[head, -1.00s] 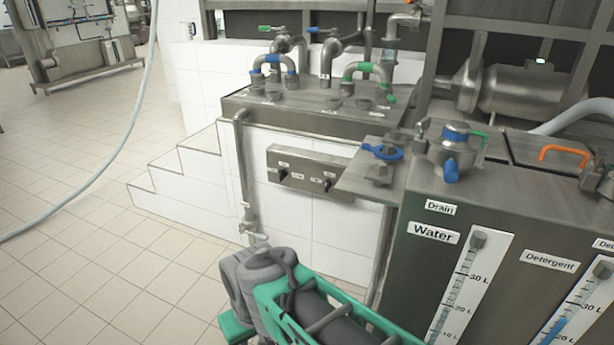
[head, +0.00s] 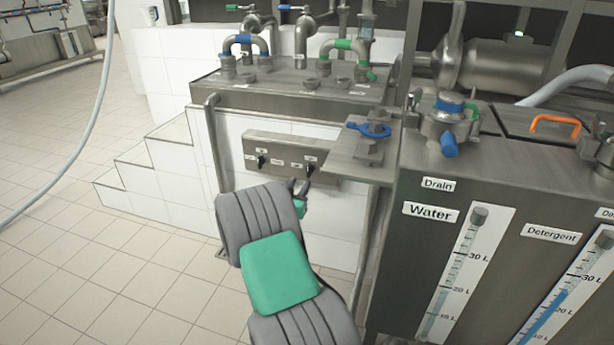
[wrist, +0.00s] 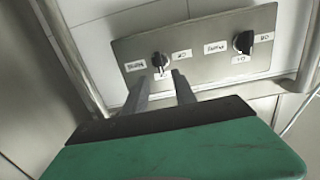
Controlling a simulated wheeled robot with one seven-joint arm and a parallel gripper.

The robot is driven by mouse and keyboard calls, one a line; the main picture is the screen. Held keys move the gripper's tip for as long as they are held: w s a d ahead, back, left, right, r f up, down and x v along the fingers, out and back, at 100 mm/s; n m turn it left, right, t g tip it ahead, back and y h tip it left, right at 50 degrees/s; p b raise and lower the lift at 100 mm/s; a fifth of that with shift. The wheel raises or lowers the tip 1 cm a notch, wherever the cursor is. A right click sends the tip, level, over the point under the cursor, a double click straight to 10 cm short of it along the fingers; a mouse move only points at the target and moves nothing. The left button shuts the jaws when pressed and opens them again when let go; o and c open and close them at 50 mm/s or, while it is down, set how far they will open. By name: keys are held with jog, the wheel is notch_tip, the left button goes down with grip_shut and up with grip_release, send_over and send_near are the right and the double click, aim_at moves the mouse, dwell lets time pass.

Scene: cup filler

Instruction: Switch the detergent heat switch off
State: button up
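A steel switch panel (head: 283,157) with two black rotary knobs is fixed to the white tiled wall. Its left knob (head: 261,160) stands clear of my gripper. Its right knob (head: 309,169) is just beyond my gripper (head: 298,186). In the wrist view the panel (wrist: 200,75) appears turned over. There my gripper's two fingers (wrist: 160,78) are apart and empty, pointing at the nearer knob (wrist: 160,60), which lies between and just past the tips. The other knob (wrist: 243,42) is off to the right. The small labels are too blurred to tell which knob is for detergent.
A steel shelf with a blue-handled valve (head: 369,130) juts out right of the panel. A vertical pipe (head: 215,150) runs at its left. The labelled tank (head: 405,255) stands at the right. Tiled steps (head: 150,180) and open floor are at the left.

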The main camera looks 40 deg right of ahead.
aim_at(308, 170)
jog(key=b+x, duration=0.1)
jog(key=x, duration=0.7)
jog(key=shift+d+r+b, duration=0.2)
jog(key=shift+r+b, duration=0.05)
jog(key=shift+b, duration=0.1)
grip_shut()
